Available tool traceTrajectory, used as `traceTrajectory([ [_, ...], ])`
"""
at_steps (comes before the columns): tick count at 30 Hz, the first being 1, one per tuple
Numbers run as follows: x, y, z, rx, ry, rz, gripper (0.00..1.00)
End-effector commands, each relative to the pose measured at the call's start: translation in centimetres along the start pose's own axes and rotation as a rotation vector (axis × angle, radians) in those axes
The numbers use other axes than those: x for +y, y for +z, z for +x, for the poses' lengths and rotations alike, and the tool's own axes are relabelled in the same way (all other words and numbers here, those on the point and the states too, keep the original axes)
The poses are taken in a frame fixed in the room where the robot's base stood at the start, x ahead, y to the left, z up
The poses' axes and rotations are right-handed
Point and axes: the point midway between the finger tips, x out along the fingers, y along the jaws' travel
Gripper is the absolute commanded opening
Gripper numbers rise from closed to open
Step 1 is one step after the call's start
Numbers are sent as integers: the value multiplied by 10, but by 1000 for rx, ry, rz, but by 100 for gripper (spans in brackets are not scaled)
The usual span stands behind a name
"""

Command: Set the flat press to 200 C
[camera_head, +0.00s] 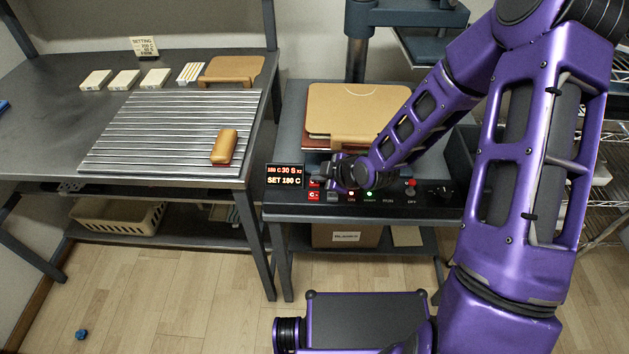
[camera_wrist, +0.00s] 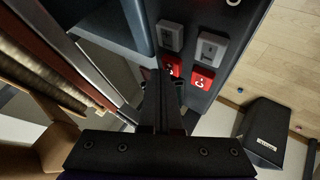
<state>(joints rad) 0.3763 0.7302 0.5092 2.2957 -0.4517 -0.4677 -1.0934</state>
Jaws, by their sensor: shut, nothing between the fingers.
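The flat press (camera_head: 300,108) stands in the middle, with its control panel along the front edge. Its display (camera_head: 285,175) reads "180 C 30 S x2" above "SET 180 C". A red button marked "C-" (camera_head: 314,196) sits right of the display, with another red button above it, partly covered by my gripper. In the wrist view the two red buttons (camera_wrist: 203,80) lie beside two grey buttons (camera_wrist: 212,48). My gripper (camera_wrist: 161,76) is shut and empty, its tips just at the farther red button (camera_wrist: 173,64). I cannot tell whether they touch it.
A tan board (camera_head: 358,106) lies on the press. More switches and a red knob (camera_head: 410,183) sit right along the panel.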

Motion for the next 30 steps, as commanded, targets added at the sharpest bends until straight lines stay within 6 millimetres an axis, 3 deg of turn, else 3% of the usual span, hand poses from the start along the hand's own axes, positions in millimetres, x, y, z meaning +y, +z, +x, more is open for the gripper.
traceTrajectory([
  [30, 1, -1, -2, -1, 0, -1, 0],
])
